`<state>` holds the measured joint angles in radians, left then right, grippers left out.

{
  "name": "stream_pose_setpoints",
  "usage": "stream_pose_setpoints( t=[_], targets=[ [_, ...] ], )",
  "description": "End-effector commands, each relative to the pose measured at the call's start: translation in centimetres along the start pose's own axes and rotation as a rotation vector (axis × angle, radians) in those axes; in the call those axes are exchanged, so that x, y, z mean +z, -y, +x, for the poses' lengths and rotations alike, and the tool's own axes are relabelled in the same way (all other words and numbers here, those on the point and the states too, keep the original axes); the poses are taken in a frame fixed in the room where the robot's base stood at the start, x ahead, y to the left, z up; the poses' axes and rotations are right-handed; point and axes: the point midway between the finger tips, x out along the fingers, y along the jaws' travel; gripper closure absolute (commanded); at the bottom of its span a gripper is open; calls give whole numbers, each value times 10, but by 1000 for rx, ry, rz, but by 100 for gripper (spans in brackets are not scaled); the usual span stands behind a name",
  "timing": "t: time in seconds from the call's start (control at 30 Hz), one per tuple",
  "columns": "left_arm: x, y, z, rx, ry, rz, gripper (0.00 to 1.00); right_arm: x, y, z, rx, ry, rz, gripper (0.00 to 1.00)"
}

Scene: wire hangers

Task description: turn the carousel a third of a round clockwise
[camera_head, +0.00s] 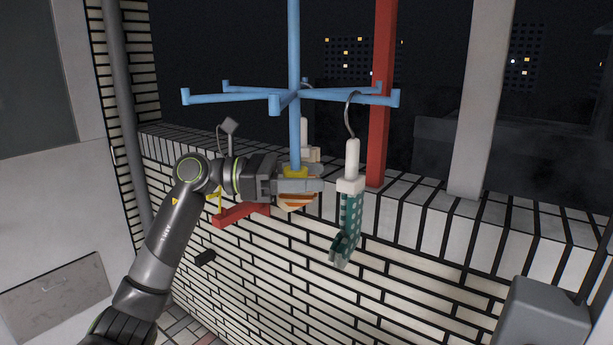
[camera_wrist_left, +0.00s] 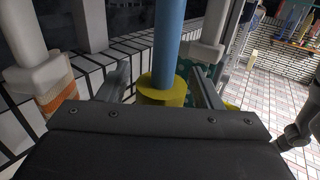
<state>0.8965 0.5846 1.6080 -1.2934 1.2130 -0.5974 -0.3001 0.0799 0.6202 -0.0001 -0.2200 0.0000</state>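The blue carousel (camera_head: 294,95) has a central pole and several arms with upturned tips. A yellow collar (camera_head: 295,172) sits low on its pole and also shows in the wrist view (camera_wrist_left: 162,97). My left gripper (camera_head: 298,186) is at the collar, with one finger on either side. In the wrist view gaps show between the fingers and the collar, so it looks open. A green dotted piece (camera_head: 349,215) hangs by a wire hook from a right arm of the carousel. An orange striped piece (camera_head: 297,201) hangs partly hidden behind my gripper. My right gripper does not show.
A red post (camera_head: 382,90) stands just behind the carousel's right side. A red bar (camera_head: 240,213) is below my left wrist. A white brick wall (camera_head: 430,275) with a ledge runs behind. A grey box (camera_head: 540,315) is at lower right.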

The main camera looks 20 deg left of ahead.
Motion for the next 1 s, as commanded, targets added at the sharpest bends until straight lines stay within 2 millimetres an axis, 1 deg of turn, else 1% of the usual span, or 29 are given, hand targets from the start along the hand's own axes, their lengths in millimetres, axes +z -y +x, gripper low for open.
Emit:
stream_pose_setpoints(
  t=[0.2,0.27,0.37,0.47,0.9,1.0],
  targets=[
    [-1,0,-2,1,-1,0,41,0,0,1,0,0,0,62],
    [-2,-1,-6,3,-2,1,41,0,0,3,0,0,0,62],
    [-3,-1,-18,4,-3,1,41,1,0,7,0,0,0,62],
    [-4,-1,-36,5,-4,0,41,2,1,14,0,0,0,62],
    [-4,-1,-128,6,-3,-1,41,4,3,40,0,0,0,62],
    [-3,-1,-147,5,-2,-1,41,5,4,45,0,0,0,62]
  ],
)
